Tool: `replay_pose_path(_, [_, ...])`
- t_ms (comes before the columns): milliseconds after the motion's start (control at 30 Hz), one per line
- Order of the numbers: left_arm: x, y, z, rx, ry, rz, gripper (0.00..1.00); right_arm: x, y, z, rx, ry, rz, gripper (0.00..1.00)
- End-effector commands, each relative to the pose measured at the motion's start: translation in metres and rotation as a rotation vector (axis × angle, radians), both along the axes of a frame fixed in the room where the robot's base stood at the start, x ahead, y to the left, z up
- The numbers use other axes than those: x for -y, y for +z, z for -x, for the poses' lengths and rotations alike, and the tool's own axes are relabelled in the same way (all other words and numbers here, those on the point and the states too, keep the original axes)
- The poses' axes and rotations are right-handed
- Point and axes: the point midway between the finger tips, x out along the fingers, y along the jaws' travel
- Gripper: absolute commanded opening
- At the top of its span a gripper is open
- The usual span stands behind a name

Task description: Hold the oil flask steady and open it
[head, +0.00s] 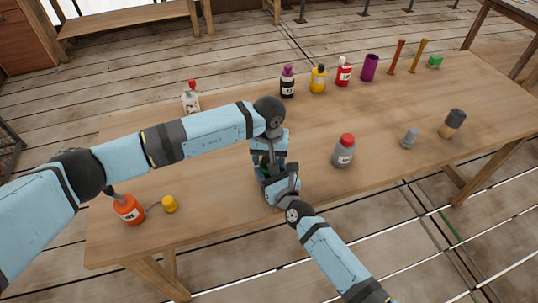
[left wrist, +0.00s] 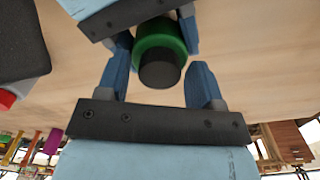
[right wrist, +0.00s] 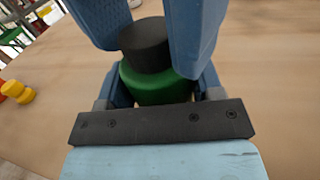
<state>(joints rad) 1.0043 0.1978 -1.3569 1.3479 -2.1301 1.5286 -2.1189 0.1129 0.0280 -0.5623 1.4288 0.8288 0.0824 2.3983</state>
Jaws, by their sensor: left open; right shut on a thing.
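The oil flask is a green bottle (right wrist: 155,86) with a black cap (right wrist: 146,45). It stands upright near the table's front edge, mostly hidden by my grippers in the head view. My right gripper (right wrist: 160,88) is shut on the green body, one finger on each side. My left gripper (left wrist: 160,85) is open above, with its fingers on either side of the black cap (left wrist: 160,69). Gaps show between the left fingers and the cap in the left wrist view. The cap sits on the flask.
On the wooden table (head: 215,215), a grey bottle with a red cap (head: 343,151) stands right of my grippers. An orange can (head: 128,208) and yellow piece (head: 170,204) are at left. Several bottles line the back, including a yellow one (head: 318,80). A dark-topped item (head: 452,123) stands at right.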

Motion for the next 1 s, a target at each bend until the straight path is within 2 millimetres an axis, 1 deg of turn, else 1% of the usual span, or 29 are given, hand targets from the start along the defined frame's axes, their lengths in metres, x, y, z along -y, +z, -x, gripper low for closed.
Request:
replay_pose_path(33, [0.0001,0.0001,0.0000,0.000,0.000,0.000,0.54,0.0000,0.0001,0.0000,0.000,0.000,0.000,0.00])
replay_pose_path(67, [0.0001,0.0002,0.0000,0.000,0.000,0.000,0.47,0.0000,0.0001,0.0000,0.000,0.000,0.000,0.00])
replay_pose_path(100, [0.0001,0.0002,0.0000,0.000,0.000,0.000,0.38,0.0000,0.0001,0.0000,0.000,0.000,0.000,0.00])
replay_pose_path(167, [0.0000,0.0002,0.0000,0.000,0.000,0.000,0.24,0.0000,0.0001,-0.0001,0.000,0.000,0.000,0.00])
replay_pose_path(200, [0.0001,0.0002,0.0000,0.000,0.000,0.000,0.15,0.0000,0.0000,0.0000,0.000,0.000,0.000,0.00])
replay_pose_path(233, [0.0000,0.0002,0.0000,0.000,0.000,0.000,0.12,0.0000,0.0001,0.0000,0.000,0.000,0.000,0.00])
replay_pose_path(400, [-0.0001,0.0003,-0.0001,0.000,0.023,0.000,0.12,0.0001,0.0001,0.0000,0.000,0.000,0.000,0.00])
replay_pose_path(467, [-0.0002,0.0005,-0.0001,0.000,0.075,-0.001,0.12,0.0001,0.0001,0.0000,0.000,0.000,0.000,0.00])
replay_pose_path(533, [-0.0003,0.0006,-0.0001,0.000,0.180,-0.001,0.12,0.0001,0.0001,0.0000,0.000,0.000,0.000,0.00])
replay_pose_path(767, [-0.0003,0.0007,0.0000,0.000,0.685,0.000,0.12,0.0002,0.0001,-0.0001,0.000,0.000,0.000,0.00])
replay_pose_path(1000, [-0.0002,0.0008,0.0004,0.000,1.230,-0.001,0.12,0.0003,0.0001,-0.0001,0.000,-0.001,0.000,0.00])
